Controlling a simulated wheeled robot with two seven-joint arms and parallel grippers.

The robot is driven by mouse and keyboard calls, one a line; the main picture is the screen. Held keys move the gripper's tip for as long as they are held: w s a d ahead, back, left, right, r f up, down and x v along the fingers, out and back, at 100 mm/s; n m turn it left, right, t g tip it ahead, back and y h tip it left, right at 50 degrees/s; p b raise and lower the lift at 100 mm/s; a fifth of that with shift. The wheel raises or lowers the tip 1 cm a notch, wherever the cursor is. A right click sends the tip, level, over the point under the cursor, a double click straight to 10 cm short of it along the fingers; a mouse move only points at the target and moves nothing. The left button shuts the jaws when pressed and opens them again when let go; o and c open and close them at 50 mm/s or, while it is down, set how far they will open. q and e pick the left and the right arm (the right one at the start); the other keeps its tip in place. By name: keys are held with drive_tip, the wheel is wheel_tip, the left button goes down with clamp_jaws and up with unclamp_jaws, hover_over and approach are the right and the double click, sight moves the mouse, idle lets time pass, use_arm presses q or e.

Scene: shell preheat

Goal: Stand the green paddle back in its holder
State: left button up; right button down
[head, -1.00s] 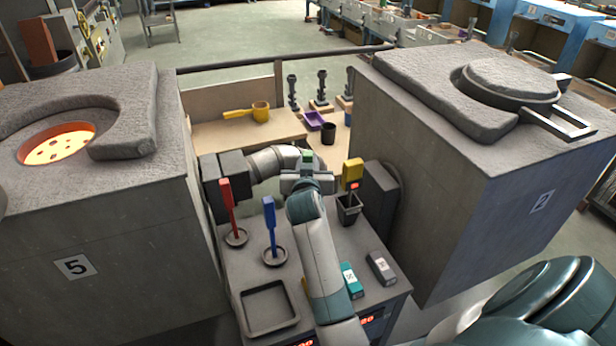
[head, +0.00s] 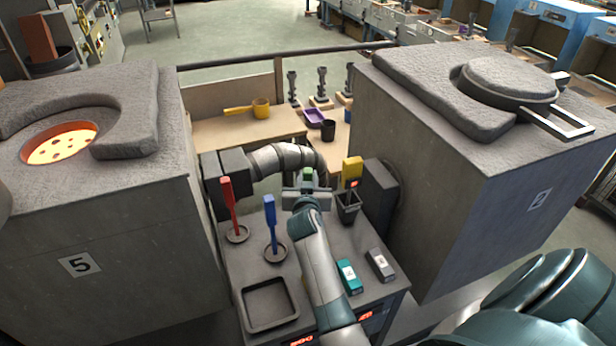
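The green paddle (head: 308,173) shows only as a small green block at my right gripper (head: 307,190). The gripper appears shut on it, over the grey stand top; the rest of the paddle is hidden behind the gripper and forearm. No holder for it is visible; the area under my wrist is hidden. The red paddle (head: 229,205) stands upright in a round ring holder (head: 237,236) at left. The blue paddle (head: 270,220) stands in another ring holder (head: 276,254). My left gripper is not in view.
A yellow paddle (head: 352,170) rises by a dark cup (head: 348,207) just right of my gripper. Furnaces (head: 95,255) (head: 480,190) flank the stand; a pipe (head: 280,160) runs behind.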

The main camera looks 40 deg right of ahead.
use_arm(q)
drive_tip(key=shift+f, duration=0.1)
use_arm(e)
drive_tip(key=shift+f, duration=0.15)
drive_tip(key=c, duration=1.5)
unclamp_jaws()
drive_tip(key=shift+c, duration=0.2)
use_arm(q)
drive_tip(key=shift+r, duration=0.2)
use_arm(e)
drive_tip(key=shift+r, duration=0.2)
drive_tip(key=shift+f, duration=0.1)
